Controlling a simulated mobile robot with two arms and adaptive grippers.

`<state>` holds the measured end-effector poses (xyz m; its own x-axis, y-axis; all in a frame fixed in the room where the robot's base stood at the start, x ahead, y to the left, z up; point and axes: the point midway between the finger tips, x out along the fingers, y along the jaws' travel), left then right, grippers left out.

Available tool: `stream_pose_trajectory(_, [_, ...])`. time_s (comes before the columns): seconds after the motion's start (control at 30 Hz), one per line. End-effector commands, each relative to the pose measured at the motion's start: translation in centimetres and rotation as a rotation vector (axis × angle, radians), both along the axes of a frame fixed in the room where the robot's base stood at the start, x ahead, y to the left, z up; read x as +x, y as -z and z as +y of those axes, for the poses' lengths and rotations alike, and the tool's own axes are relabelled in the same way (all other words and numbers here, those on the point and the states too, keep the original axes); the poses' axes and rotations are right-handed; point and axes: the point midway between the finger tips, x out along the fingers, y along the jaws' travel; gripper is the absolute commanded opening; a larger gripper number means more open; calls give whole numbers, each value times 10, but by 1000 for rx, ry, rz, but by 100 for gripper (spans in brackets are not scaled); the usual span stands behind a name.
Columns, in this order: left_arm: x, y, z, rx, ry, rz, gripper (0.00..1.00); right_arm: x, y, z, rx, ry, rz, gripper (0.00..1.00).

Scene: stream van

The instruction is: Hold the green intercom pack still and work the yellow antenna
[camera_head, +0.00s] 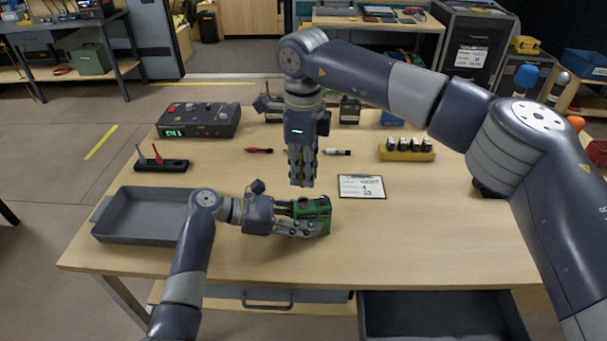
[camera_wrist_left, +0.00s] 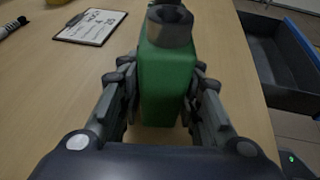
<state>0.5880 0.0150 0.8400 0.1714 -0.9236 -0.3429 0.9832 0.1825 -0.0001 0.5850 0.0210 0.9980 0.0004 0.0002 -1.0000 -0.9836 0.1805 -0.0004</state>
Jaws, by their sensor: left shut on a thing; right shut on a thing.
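The green intercom pack (camera_head: 322,208) lies on the wooden table near its front middle. My left gripper (camera_head: 312,216) is shut on it from the left. In the left wrist view the green pack (camera_wrist_left: 166,85) sits between both fingers, with a dark grey round fitting (camera_wrist_left: 169,26) at its far end. My right gripper (camera_head: 302,183) points straight down, just above and behind the pack in the head view. Its fingers are closed together on something they hide. No yellow antenna shows clearly in either view.
A grey tray (camera_head: 140,237) stands left of my left arm. A clipboard (camera_head: 361,187) lies right of the pack. A control box (camera_head: 198,120), a red-lever panel (camera_head: 160,165) and a yellow battery holder (camera_head: 407,155) stand farther back. An open drawer (camera_head: 440,297) juts out below the front edge.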

Motion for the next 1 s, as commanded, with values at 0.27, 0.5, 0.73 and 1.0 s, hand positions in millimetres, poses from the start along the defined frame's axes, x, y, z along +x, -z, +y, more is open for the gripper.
stream_pose_trajectory(0.27, [0, 0, 0, 0, 0, 0, 52, 0, 0, 0, 0, -1, 1, 0])
stream_pose_trajectory(0.5, [0, 0, 0, 0, 0, 0, 56, 0, 0, 0, 0, -1, 1, 0])
stream_pose_trajectory(0.73, [-1, -3, 10, 1, -3, -1, 56, 0, 0, 0, 0, -1, 1, 0])
stream_pose_trajectory(1.0, [-10, -21, 59, 3, -2, -1, 56, 0, 0, 0, 0, -1, 1, 0])
